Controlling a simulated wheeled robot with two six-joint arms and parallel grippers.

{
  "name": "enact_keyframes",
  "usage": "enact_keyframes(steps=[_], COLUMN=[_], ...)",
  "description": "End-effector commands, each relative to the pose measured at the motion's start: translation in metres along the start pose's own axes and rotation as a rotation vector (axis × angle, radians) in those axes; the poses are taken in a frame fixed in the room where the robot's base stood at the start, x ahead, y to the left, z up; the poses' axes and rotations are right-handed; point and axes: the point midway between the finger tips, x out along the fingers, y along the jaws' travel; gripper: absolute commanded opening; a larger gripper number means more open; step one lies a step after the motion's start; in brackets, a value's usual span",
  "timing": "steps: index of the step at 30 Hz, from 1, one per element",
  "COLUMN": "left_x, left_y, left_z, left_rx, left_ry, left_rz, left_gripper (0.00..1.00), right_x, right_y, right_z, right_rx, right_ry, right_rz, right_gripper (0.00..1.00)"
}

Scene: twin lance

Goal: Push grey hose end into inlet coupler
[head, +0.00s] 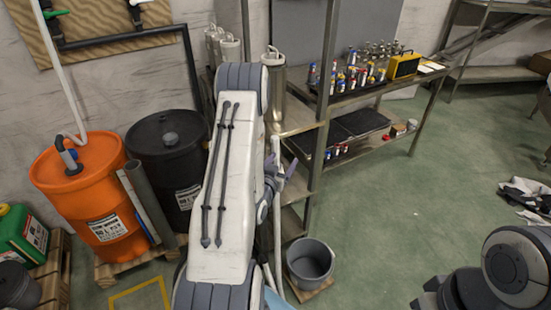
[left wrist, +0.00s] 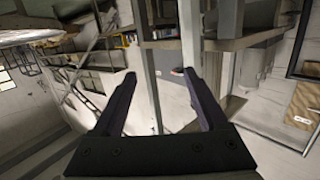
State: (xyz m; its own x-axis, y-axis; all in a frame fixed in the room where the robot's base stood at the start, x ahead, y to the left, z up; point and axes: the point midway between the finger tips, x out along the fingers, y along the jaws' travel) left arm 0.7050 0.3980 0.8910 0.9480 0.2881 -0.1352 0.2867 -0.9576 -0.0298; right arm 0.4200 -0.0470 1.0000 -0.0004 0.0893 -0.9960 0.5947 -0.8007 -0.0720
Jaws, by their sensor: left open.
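My left gripper (head: 287,168) is partly hidden behind my own white arm, beside the metal shelf. In the left wrist view its two dark purple fingers (left wrist: 160,74) are spread wide, with nothing held between them. A pale upright pole or hose (head: 277,225) runs down just beside the gripper toward the floor; I cannot tell whether it is the grey hose. A pale hose (head: 66,75) comes down to the orange drum (head: 90,190) at the left. A pipe with green-handled fittings (head: 52,14) is on the wall board. I cannot identify the inlet coupler. My right gripper is out of view.
A black drum (head: 168,155) stands beside the orange one. A metal shelf (head: 328,100) with bottles and a yellow case (head: 404,66) is right of my arm. A grey bucket (head: 310,262) stands below. Green floor (head: 410,215) is open toward the right.

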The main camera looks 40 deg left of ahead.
Motion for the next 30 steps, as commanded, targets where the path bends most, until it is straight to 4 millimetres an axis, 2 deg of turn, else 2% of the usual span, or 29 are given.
enact_keyframes(steps=[1, 3, 7, 15, 22, 30], left_x=[-0.006, -0.013, -0.015, 0.023, 0.041, 0.077], left_y=[-0.017, -0.031, -0.043, -0.049, -0.051, -0.056], left_z=[0.007, 0.007, 0.005, -0.002, -0.006, -0.011], left_rx=[-0.015, -0.027, -0.036, -0.036, -0.036, -0.036], left_ry=[0.035, 0.082, 0.129, 0.137, 0.135, 0.135], left_rz=[-0.037, -0.069, -0.096, -0.099, -0.100, -0.099], left_gripper=[0.76, 0.76, 0.76, 0.76, 0.76, 0.76], right_x=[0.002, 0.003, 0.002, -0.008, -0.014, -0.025], right_y=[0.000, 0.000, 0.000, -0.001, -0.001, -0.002], right_z=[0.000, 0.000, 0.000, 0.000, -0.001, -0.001], right_rx=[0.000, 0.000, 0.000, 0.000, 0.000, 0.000], right_ry=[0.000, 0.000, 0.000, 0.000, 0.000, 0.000], right_rz=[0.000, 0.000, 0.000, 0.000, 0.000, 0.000], right_gripper=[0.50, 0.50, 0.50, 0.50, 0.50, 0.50])
